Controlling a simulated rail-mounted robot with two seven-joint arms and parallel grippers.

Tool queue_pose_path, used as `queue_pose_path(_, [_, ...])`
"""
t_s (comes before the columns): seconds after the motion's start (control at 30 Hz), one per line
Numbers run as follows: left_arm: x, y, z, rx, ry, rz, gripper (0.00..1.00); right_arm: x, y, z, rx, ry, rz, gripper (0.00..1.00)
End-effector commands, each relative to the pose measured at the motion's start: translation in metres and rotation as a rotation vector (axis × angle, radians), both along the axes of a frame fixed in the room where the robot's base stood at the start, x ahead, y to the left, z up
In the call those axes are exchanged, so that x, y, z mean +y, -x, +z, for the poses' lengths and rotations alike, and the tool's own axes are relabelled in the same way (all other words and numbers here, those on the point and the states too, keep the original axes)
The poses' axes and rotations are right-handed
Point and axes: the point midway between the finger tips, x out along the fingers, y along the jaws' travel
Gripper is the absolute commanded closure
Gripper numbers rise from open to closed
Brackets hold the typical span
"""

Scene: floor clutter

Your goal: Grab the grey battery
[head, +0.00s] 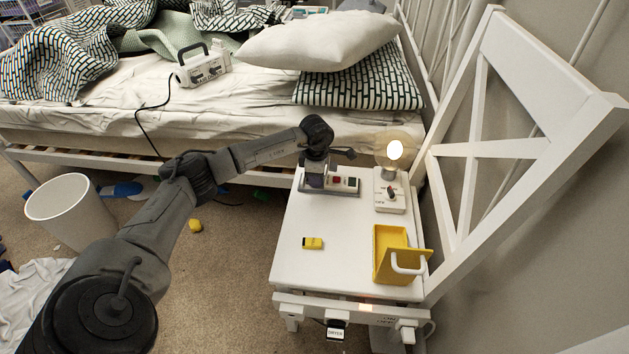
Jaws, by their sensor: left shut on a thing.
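My left gripper (316,170) points down over the back left of the white chair seat. It is shut on a small grey block, which looks like the grey battery (316,182), though the fingers hide much of it. The block is at the left end of a flat grey holder (345,193) with a red part and a dark part in it. I cannot tell whether the block still touches the holder. My right gripper is not in view.
A lamp base with a lit bulb (390,192) stands right of the holder. A yellow bin with a white handle (388,262) and a small yellow block (313,243) are on the seat (340,270). The chair back (470,150) rises at right; the bed (240,110) is behind.

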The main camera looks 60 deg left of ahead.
Motion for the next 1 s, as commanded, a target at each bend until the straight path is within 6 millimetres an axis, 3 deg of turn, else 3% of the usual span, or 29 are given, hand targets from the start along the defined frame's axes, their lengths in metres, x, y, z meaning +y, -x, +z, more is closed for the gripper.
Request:
queue_pose_path(0.1, [0.0, 0.0, 0.0, 0.0, 0.0, 0.0, 0.96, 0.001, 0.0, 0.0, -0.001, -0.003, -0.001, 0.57])
queue_pose_path(0.47, [0.0, 0.0, 0.007, 0.0, 0.0, 0.0, 0.96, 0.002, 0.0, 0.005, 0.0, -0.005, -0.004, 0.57])
queue_pose_path(0.67, [0.001, 0.0, 0.031, -0.001, -0.002, 0.0, 0.96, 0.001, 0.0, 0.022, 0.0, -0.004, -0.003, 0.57])
queue_pose_path(1.0, [0.0, 0.0, 0.089, -0.002, -0.001, 0.0, 0.96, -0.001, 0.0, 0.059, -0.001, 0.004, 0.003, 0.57])
